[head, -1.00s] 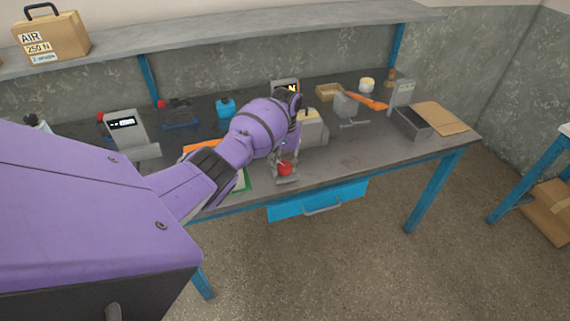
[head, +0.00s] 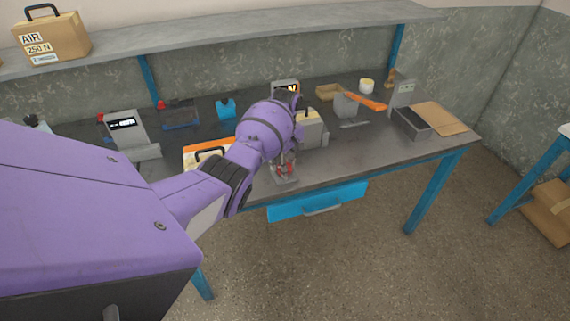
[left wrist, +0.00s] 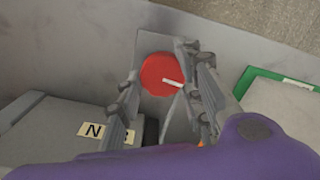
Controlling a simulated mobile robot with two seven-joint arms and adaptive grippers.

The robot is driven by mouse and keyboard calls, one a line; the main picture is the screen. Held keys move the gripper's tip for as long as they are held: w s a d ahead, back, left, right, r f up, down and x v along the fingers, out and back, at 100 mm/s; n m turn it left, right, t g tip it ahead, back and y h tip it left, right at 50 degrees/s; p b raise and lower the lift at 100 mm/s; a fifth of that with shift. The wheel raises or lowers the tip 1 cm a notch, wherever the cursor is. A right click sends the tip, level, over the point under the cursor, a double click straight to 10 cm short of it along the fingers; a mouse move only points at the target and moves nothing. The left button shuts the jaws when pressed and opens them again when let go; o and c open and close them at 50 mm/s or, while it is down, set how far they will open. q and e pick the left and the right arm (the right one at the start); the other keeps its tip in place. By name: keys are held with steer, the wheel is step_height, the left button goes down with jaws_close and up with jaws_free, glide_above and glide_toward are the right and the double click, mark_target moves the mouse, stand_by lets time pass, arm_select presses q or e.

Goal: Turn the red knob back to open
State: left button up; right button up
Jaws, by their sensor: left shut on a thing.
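The red knob (left wrist: 163,74) is round, with a white pointer mark, and sits on a grey base plate (left wrist: 153,42) at the front edge of the bench. In the left wrist view the mark points to the right and slightly down. My left gripper (left wrist: 165,83) reaches down over the knob and is shut on it, one finger on each side. In the head view the knob (head: 283,170) shows only in part between the fingers of my left gripper (head: 284,168). My right gripper is not in view.
A grey device (head: 313,128) stands close behind the knob; its "N" label (left wrist: 93,130) shows in the wrist view. A green-edged board (left wrist: 280,90) lies beside it. A blue drawer (head: 318,200) hangs below. The bench's front right is clear.

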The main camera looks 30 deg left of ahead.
arm_select(q)
steer(key=n, duration=0.5)
steer(key=shift+w+n, duration=0.1)
steer(key=shift+n, duration=0.2)
steer(key=n, duration=0.4)
steer(key=shift+a+n, duration=0.1)
steer(key=shift+n, duration=0.2)
steer(key=n, duration=0.4)
steer(key=shift+a+r, duration=0.1)
steer(key=n, duration=0.5)
steer(key=shift+a, duration=0.2)
steer(key=shift+n, duration=0.3)
steer(key=o, duration=0.9)
steer(key=shift+s+a, duration=0.1)
steer(key=shift+s, duration=0.1)
steer(key=shift+o, duration=1)
step_height(320, 180, up, 12)
